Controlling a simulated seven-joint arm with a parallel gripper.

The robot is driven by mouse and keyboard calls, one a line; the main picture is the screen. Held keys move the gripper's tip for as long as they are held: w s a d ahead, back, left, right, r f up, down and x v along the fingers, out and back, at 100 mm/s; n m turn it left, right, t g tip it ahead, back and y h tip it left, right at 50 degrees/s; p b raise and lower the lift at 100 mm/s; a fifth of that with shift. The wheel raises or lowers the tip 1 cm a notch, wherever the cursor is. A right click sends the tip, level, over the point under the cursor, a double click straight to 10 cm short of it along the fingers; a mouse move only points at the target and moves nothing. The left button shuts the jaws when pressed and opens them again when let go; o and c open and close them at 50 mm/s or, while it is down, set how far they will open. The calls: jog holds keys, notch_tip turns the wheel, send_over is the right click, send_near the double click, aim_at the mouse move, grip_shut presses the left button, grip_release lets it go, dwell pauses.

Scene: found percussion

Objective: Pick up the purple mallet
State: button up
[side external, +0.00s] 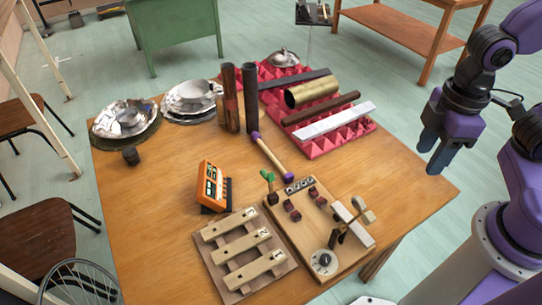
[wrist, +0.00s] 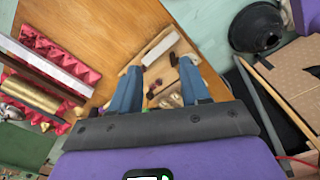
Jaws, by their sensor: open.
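The purple mallet (side external: 272,157) lies on the wooden table in the side external view. It has a pale shaft and a purple piece at each end, and it lies between the upright tubes and the small percussion board. My gripper (side external: 432,160) is open and empty, above and off the table's right edge, well apart from the mallet. In the wrist view my gripper (wrist: 161,66) shows two blue fingers spread apart with nothing held between them. I cannot make out the mallet clearly in the wrist view.
The board (side external: 310,235) with small blocks and a wooden bar set (side external: 243,255) stand at the front. An orange device (side external: 212,186) sits left of the mallet. Dark upright tubes (side external: 249,98) and a red foam tray (side external: 357,130) with bars are behind. The table's right side is clear.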

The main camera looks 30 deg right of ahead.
jog(key=w+a+m, duration=0.3)
jog(key=w+a, duration=0.4)
jog(key=w, duration=0.4)
jog(key=m, duration=0.9)
send_over(276, 161)
notch_tip(276, 161, down, 12)
jog(key=f, duration=1.1)
jog(key=shift+w+a+f, duration=0.1)
jog(key=shift+w+f, duration=0.2)
jog(key=shift+f, duration=0.1)
jog(key=f, duration=0.4)
jog(key=shift+s+d+f, duration=0.2)
jog(key=shift+s+f, duration=0.05)
jog(key=shift+s, duration=0.1)
jog(key=shift+f, duration=0.45)
grip_shut()
